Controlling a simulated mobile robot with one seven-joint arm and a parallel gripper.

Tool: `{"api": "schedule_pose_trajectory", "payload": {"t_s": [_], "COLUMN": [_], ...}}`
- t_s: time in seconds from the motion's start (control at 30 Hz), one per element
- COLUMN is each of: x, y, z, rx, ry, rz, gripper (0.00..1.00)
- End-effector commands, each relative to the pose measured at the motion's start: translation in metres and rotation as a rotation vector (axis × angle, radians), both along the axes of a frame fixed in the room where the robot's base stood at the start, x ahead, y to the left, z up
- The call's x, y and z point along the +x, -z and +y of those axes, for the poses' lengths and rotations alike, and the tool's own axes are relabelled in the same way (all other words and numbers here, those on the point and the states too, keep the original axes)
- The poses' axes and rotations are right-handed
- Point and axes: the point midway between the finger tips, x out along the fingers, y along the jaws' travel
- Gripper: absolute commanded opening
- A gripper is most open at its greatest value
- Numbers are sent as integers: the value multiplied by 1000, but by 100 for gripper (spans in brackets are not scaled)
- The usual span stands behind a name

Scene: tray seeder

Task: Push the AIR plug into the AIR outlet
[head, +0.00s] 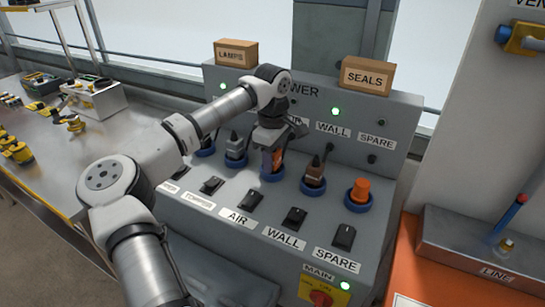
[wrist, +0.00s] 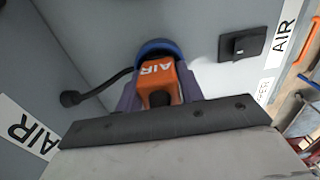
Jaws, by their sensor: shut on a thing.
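The orange AIR plug (wrist: 158,72) is between the fingers of my gripper (wrist: 158,100), with its AIR label facing the wrist camera. My gripper (head: 274,152) is shut on the plug, which shows as a small orange patch (head: 277,160) in the head view. The plug is at the blue ring of the AIR outlet (wrist: 155,45), which also shows in the head view (head: 272,177) above the AIR label. The plug's front end is hidden, so I cannot tell how deep it sits. A black cable (wrist: 104,85) runs from the panel toward the plug.
A brown plug (head: 314,174) in the WALL outlet and an orange piece (head: 360,190) in the SPARE outlet stand right of my gripper. A grey plug (head: 236,147) is close on the left. The AIR switch (head: 245,201) is below. LAMPS (head: 236,54) and SEALS (head: 367,76) boxes sit on top.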

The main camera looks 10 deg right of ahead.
Motion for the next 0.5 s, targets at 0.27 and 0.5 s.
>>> {"api": "schedule_pose_trajectory", "payload": {"t_s": [0.27, 0.5], "x": [0, 0], "y": [1, 1], "z": [0, 0], "rx": [0, 0], "ry": [0, 0], "rz": [0, 0], "gripper": [63, 63]}}
